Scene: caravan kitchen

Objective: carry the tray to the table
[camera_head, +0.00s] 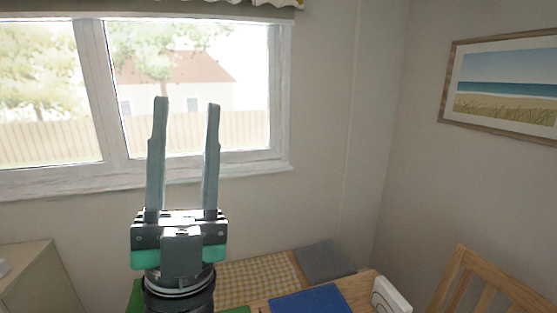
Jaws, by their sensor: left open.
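My left gripper (187,102) points upward in front of the window, its two grey fingers apart with nothing between them. The wooden table (357,284) shows only in part at the bottom edge, beyond and to the right of my left gripper. A flat blue piece (312,301) lies on the table; I cannot tell whether it is a mat or part of a tray. Nothing else in view is clearly a tray. My right gripper is not in view.
A bench with a checked cushion (246,280) and a grey cushion (325,262) runs behind the table. A white object (391,296) stands at the table's right side. A wooden chair (487,284) is at lower right, a beige cabinet (33,275) at lower left.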

